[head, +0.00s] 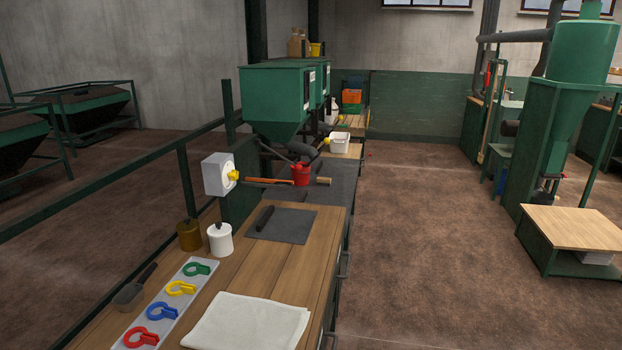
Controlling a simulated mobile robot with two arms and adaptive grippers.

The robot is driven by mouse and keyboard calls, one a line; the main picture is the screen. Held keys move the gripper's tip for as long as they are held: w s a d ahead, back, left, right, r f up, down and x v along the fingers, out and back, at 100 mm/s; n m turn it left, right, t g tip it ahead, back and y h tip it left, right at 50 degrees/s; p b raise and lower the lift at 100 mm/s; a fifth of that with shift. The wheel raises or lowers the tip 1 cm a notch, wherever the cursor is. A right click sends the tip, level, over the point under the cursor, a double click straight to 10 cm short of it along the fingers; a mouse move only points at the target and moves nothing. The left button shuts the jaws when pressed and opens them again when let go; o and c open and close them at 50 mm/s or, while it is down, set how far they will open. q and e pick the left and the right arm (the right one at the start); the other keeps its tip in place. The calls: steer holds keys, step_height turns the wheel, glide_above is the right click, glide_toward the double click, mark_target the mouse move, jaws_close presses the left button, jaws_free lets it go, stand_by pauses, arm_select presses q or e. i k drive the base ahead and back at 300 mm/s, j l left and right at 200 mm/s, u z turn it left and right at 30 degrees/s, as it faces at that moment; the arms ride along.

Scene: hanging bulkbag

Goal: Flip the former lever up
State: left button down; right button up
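I cannot tell for certain which part is the former lever. A long orange bar (270,180) with a pale wooden-looking end (323,181) lies roughly level beside a white box (217,174) with a yellow knob (234,175). A dark, short bar-like object (264,218) lies on a grey mat (290,226) nearer to me. Neither of my grippers shows in the head view.
The wooden bench (262,268) holds a white cloth (246,325), a tray (120,341) of coloured rings, a scoop (130,292), a brown pot (189,236) and a white pot (220,241). Green railing (188,180) runs along the left. Open floor (430,250) lies to the right.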

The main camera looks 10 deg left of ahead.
mark_target(298, 167)
steer(key=i+l+u, duration=0.15)
steer(key=l, duration=0.25)
steer(key=i+l+u, duration=0.1)
steer(key=l, duration=0.35)
steer(key=i+l+u, duration=0.15)
steer(key=l, duration=0.25)
steer(key=i+l+u, duration=0.1)
steer(key=l, duration=0.35)
steer(key=i+l+u, duration=0.3)
steer(key=i+l, duration=0.35)
steer(key=i, duration=0.15)
steer(key=i+l+u, duration=0.3)
steer(key=i+l, duration=0.45)
steer(key=l, duration=0.15)
steer(key=i+l, duration=0.15)
steer(key=i, duration=0.2)
